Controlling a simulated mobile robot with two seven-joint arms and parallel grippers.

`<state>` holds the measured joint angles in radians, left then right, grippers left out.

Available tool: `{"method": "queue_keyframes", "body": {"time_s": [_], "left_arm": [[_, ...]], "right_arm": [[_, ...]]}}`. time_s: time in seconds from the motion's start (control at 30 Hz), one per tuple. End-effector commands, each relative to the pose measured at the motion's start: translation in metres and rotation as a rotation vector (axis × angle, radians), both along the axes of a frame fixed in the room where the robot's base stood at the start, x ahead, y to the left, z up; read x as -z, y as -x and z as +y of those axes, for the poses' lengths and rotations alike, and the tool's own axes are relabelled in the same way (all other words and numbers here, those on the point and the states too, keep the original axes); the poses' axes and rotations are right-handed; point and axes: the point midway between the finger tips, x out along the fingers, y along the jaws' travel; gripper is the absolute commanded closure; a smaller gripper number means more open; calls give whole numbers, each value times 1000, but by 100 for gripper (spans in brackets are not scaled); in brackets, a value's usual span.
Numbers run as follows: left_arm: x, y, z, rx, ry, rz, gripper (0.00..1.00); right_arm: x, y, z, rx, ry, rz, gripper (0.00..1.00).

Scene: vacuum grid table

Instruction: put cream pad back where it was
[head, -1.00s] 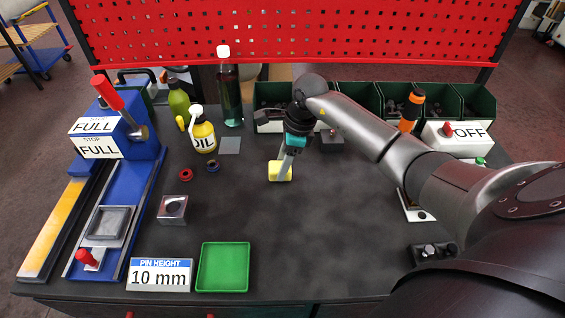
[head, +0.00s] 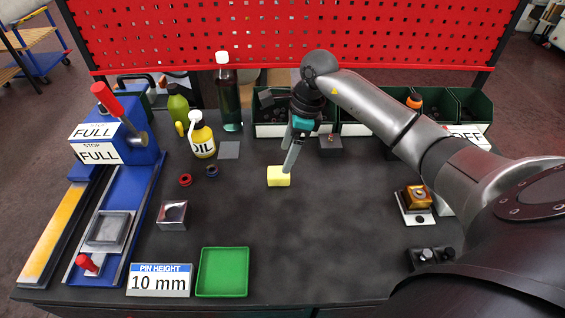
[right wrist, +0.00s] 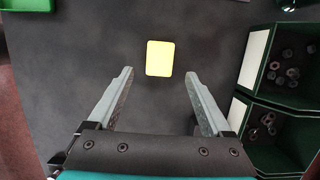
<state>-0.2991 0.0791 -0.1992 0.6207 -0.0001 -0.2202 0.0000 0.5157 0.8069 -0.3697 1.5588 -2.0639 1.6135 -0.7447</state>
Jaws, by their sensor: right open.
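The cream pad (head: 278,177) is a small pale yellow block lying on the dark table, near the middle. It also shows in the right wrist view (right wrist: 160,58), just beyond the fingertips and between their lines. My right gripper (head: 289,168) is beside and slightly above the pad in the head view. In the right wrist view its two fingers (right wrist: 158,72) are spread wide with nothing between them. My left gripper is not in view.
A grey square (head: 229,150) lies flat near the oil bottle (head: 203,138). Green bins (head: 270,128) line the back. A green tray (head: 222,272) is at the front, a metal block (head: 172,214) to the left. The table's middle right is clear.

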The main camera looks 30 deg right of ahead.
Motion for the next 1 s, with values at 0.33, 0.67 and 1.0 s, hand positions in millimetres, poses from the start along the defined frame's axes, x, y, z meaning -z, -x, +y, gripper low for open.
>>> {"method": "queue_keyframes", "body": {"time_s": [0.33, 0.67, 1.0], "left_arm": [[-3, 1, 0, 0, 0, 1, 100], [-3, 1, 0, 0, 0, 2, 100], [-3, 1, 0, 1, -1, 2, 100]], "right_arm": [[-53, 7, -12, -1, -1, -1, 16], [-58, 8, -13, 0, -1, 1, 16], [-58, 8, -13, 0, -1, 1, 16]]}}
